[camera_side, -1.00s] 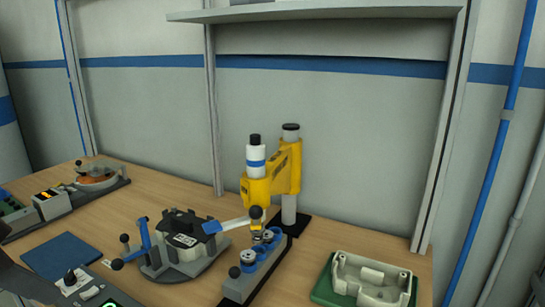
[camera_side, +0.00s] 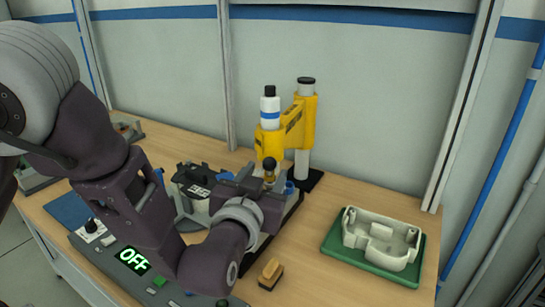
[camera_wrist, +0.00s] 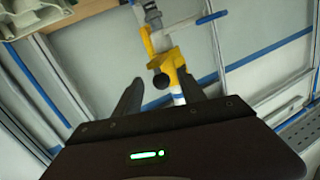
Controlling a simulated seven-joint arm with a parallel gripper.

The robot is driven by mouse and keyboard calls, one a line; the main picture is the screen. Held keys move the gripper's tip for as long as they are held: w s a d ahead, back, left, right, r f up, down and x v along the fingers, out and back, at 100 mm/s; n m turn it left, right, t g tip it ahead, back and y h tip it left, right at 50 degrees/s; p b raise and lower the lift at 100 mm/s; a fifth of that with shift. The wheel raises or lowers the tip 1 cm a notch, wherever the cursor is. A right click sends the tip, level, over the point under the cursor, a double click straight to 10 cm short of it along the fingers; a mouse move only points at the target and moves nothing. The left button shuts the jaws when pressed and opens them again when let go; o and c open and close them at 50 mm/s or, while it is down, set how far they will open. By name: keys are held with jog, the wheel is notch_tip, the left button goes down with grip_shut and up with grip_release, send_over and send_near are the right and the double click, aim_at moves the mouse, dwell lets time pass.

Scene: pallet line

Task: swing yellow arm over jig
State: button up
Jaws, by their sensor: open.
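The yellow arm (camera_side: 291,127) stands upright on its grey post at the back of the bench, and a white cylinder with a blue band rises from its left end. A black knob (camera_side: 269,163) hangs at its lower front. The jig (camera_side: 192,222) is to the left of it, holding a dark part (camera_side: 196,181), and is partly hidden by my arm. My gripper (camera_wrist: 159,80) is open, its fingers on either side of the black knob in the wrist view (camera_wrist: 161,81). I cannot tell whether they touch it. The yellow arm also shows there (camera_wrist: 171,62).
A cream housing (camera_side: 372,232) sits in a green tray (camera_side: 333,250) on the right. A small brush-like block (camera_side: 270,273) lies at the front. A control panel (camera_side: 110,262) reads OFF. A blue mat (camera_side: 70,210) is at the left. The bench between block and tray is clear.

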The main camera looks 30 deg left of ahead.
aim_at(272, 158)
jog(key=shift+s+d+t+y, duration=0.2)
jog(key=shift+t+y, duration=0.1)
jog(key=shift+t, duration=0.2)
jog(key=shift+w+a+r, duration=0.1)
jog(key=shift+w+a, duration=0.05)
jog(key=shift+w, duration=0.05)
jog(key=x, duration=0.6)
jog(key=shift+w+r, duration=0.1)
jog(key=shift+w, duration=0.15)
jog(key=shift+c, duration=0.5)
grip_shut()
jog(key=shift+m, duration=0.3)
